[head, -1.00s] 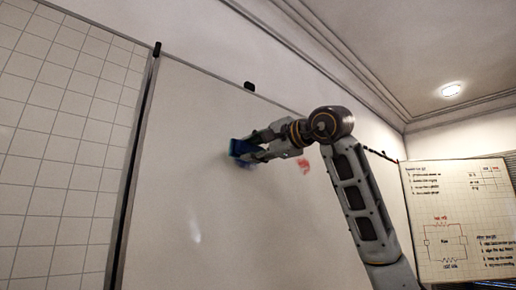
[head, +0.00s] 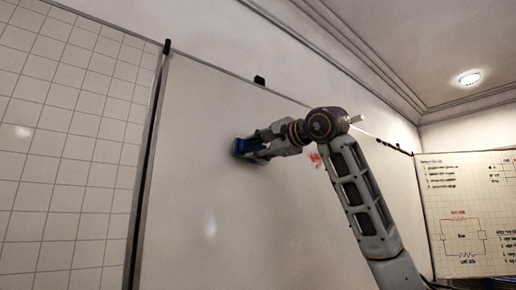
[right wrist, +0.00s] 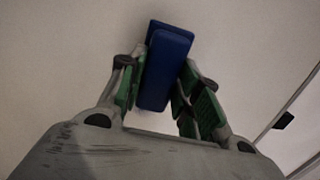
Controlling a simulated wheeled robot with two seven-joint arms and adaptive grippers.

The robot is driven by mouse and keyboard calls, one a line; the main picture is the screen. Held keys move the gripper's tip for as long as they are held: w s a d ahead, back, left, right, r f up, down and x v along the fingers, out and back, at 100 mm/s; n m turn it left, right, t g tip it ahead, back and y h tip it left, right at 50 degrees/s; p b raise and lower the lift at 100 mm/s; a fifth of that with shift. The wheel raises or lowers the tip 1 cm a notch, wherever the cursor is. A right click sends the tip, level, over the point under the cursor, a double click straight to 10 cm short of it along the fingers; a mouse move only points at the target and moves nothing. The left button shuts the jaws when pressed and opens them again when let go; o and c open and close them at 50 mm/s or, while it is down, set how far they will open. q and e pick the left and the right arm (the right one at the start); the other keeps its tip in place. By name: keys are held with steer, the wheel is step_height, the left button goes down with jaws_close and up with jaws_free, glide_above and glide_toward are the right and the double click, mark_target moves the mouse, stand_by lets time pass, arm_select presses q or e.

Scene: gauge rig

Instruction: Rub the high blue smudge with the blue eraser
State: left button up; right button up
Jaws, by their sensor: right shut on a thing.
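The blue eraser (head: 242,147) is held up at the upper part of the whiteboard (head: 215,215), with its far face at or very near the surface; I cannot tell if it touches. My right gripper (head: 257,145) is shut on it. In the right wrist view the eraser (right wrist: 168,72) sits between the green-padded fingers of the right gripper (right wrist: 160,85). The high blue smudge is not clearly visible now; the eraser and fingers cover that area. My left gripper is out of view.
A gridded board (head: 70,140) stands to the left, past a dark-edged frame post (head: 150,165). A black clip (head: 259,80) sits on the whiteboard's top edge. A chart with a circuit drawing (head: 468,215) hangs at the right. The board's lower middle is clear.

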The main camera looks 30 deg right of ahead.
steer(key=shift+w+a, duration=0.1)
steer(key=shift+w, duration=0.85)
stand_by(1.1)
steer(key=shift+d, duration=1.8)
steer(key=shift+w+d, duration=0.15)
steer(key=shift+d, duration=0.7)
steer(key=shift+w+d, duration=0.15)
steer(key=shift+d, duration=0.7)
steer(key=shift+d, duration=0.1)
steer(key=shift+w+d, duration=0.15)
steer(key=shift+d, duration=1.5)
